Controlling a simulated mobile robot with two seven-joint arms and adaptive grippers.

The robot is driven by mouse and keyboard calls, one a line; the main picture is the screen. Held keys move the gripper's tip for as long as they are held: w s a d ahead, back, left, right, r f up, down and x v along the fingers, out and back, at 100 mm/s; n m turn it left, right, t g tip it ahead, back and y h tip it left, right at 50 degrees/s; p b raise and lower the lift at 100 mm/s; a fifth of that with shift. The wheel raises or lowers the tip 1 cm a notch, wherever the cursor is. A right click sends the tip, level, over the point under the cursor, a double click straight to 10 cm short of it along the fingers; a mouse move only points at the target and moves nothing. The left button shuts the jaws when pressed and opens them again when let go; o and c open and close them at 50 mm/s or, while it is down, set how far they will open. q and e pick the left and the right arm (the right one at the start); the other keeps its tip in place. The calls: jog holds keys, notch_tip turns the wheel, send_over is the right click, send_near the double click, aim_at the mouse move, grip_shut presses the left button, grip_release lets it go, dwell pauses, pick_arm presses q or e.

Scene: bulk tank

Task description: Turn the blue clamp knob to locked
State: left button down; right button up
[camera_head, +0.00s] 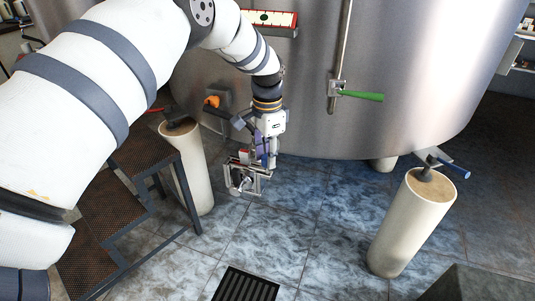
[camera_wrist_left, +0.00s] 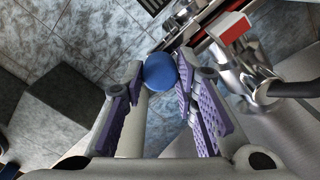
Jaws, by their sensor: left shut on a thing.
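The blue clamp knob (camera_wrist_left: 160,72) shows in the left wrist view as a round blue ball between the fingertips. My left gripper (camera_wrist_left: 159,80) has purple-padded fingers on either side of it and is shut on it. In the head view the left gripper (camera_head: 265,150) points down in front of the tank, at a small metal clamp fixture (camera_head: 246,180). The knob is hidden there behind the gripper. I cannot tell the knob's turn position. The right gripper is not in view.
A steel tank (camera_head: 400,70) with a green-handled valve (camera_head: 362,95) stands behind. Dark steps (camera_head: 112,212) stand at left. A floor drain (camera_head: 245,287) lies in front; the tiled floor between is clear.

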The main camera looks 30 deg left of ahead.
pick_arm(q)
jog(key=shift+f+m, duration=0.1)
jog(key=shift+m, duration=0.2)
jog(key=c, duration=1.3)
grip_release()
notch_tip(320, 180, up, 12)
jog(key=shift+r, duration=0.1)
